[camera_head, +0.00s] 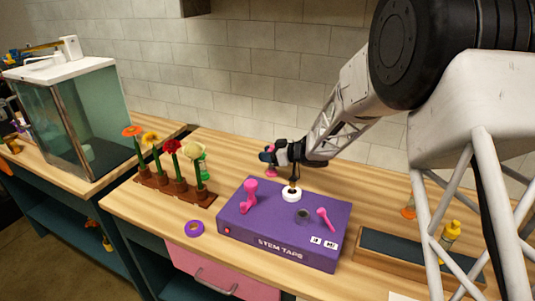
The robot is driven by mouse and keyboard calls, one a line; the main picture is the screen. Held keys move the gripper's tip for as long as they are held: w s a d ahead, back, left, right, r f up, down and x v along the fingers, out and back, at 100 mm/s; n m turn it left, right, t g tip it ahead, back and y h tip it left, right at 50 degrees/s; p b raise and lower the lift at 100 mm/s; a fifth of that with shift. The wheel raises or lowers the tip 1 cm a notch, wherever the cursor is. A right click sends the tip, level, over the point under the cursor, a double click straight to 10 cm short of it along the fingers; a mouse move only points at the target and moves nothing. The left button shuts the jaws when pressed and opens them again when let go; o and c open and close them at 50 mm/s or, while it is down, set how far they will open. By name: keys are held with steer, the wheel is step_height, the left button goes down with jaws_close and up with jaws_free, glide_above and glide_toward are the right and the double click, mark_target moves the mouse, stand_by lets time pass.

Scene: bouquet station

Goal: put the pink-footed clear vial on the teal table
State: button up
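My gripper (267,156) is above the wooden counter, behind the purple box. A pink foot, likely that of the clear vial (271,173), shows just below my fingers, and a small bit of pink shows above them. The fingers hide the middle of the vial, and its clear body cannot be made out. I cannot tell if the fingers are closed on it, or if the foot touches the counter. Teal shows on the cabinet fronts (134,262) under the wooden tops; no separate table with a teal top is clear.
Flowers stand in a brown rack (175,190) at left. A purple ring (194,228) lies in front. A glass tank (75,120) stands far left, a wooden tray (372,261) right.

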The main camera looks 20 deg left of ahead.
steer(key=shift+o, duration=1.3)
steer(key=shift+r, duration=0.2)
steer(key=v, duration=1.2)
